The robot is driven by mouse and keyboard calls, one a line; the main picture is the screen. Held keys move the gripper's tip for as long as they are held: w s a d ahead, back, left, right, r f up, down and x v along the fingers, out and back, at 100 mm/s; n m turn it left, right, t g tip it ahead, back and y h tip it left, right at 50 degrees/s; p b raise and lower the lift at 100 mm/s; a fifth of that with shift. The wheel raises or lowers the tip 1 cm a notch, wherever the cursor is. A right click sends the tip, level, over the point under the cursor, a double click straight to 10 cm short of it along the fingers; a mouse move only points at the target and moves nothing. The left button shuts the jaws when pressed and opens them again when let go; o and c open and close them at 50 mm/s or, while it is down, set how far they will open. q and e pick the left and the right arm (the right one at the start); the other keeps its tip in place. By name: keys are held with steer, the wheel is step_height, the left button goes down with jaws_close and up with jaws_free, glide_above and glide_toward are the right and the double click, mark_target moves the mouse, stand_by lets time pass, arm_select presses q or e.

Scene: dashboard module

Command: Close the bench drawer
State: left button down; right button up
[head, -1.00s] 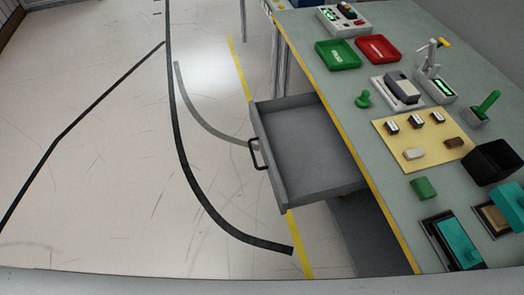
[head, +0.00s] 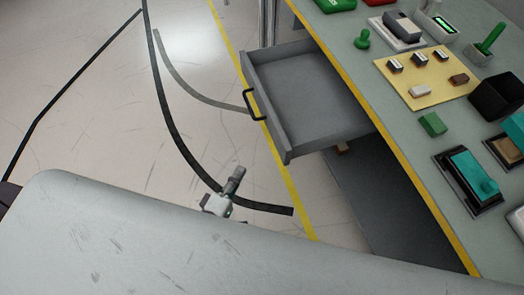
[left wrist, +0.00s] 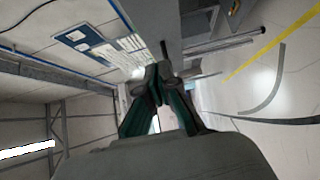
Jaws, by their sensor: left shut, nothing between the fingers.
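The bench drawer (head: 312,103) is grey and empty. It stands pulled out from the left edge of the bench (head: 418,178), with a black handle (head: 255,104) on its front. My left gripper (head: 238,176) shows above the floor, below and left of the drawer and apart from it. In the left wrist view its two fingers (left wrist: 158,76) meet and hold nothing. A large pale part of my own body hides the lower left of the head view. My right gripper is not in view.
The bench top carries a yellow mat (head: 424,79) with small parts, a green block (head: 433,124), a black bin (head: 497,98) and a teal device (head: 470,175). Open floor (head: 90,120) with black and yellow stripes lies left of the drawer.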

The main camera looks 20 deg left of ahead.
arm_select(q)
steer(key=w, duration=0.3)
steer(key=p, duration=0.1)
glide_toward(273, 133)
steer(key=w+a, duration=0.2)
steer(key=w, duration=0.2)
steer(key=shift+w+d+r+p, duration=0.2)
steer(key=shift+w+d, duration=0.15)
steer(key=shift+d, duration=0.15)
steer(key=shift+w+d+r+p, duration=0.15)
steer(key=shift+w+d, duration=0.15)
steer(key=shift+d, duration=0.25)
steer(key=shift+w+d+f, duration=0.2)
steer(key=shift+w+d, duration=0.1)
steer(key=shift+d, duration=0.3)
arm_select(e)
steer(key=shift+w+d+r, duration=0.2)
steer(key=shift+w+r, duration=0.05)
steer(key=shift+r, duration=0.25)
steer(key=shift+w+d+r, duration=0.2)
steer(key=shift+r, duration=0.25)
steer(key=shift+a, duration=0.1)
